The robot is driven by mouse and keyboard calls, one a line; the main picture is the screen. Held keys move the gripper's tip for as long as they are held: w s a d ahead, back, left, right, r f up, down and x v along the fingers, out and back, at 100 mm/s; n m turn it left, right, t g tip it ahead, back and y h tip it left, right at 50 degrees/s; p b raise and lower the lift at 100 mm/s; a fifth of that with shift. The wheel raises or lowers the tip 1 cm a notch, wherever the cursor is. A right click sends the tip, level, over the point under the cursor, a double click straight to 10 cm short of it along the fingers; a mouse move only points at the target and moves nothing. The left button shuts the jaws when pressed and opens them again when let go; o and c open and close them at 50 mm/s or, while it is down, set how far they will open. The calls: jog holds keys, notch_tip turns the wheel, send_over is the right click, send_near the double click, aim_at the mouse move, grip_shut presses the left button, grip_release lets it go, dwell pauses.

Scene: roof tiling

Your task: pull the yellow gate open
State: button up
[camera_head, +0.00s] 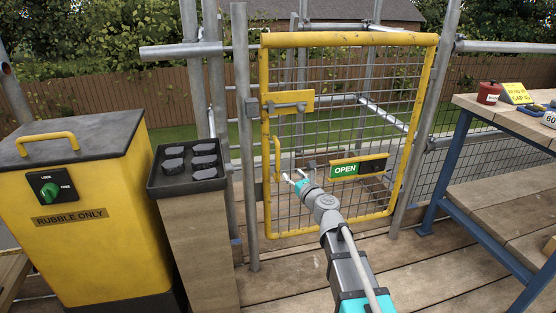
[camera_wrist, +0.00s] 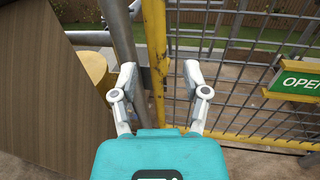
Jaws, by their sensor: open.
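The yellow gate (camera_head: 350,39) with its grey mesh stands upright between scaffold posts in the head view and looks closed. A latch with a grey bar on a yellow plate (camera_head: 287,103) is at its upper left. A short vertical yellow pull handle (camera_head: 277,158) is below that on the left side. My gripper (camera_head: 291,178) is open, in front of the gate's left part, close to the handle. In the wrist view, a yellow upright of the gate (camera_wrist: 155,50) shows beyond and between the spread fingers (camera_wrist: 160,76). I cannot tell whether either finger touches it.
A yellow rubble bin (camera_head: 95,245) and a wooden stand with a black tray (camera_head: 188,182) are at left. A workbench with blue legs (camera_head: 457,150) is at right. A green OPEN sign (camera_head: 345,169) is on the gate. The plank deck (camera_head: 290,268) before the gate is clear.

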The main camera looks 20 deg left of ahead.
aim_at(279, 160)
jog(key=x, duration=1.2)
jog(key=shift+s, duration=0.1)
grip_shut()
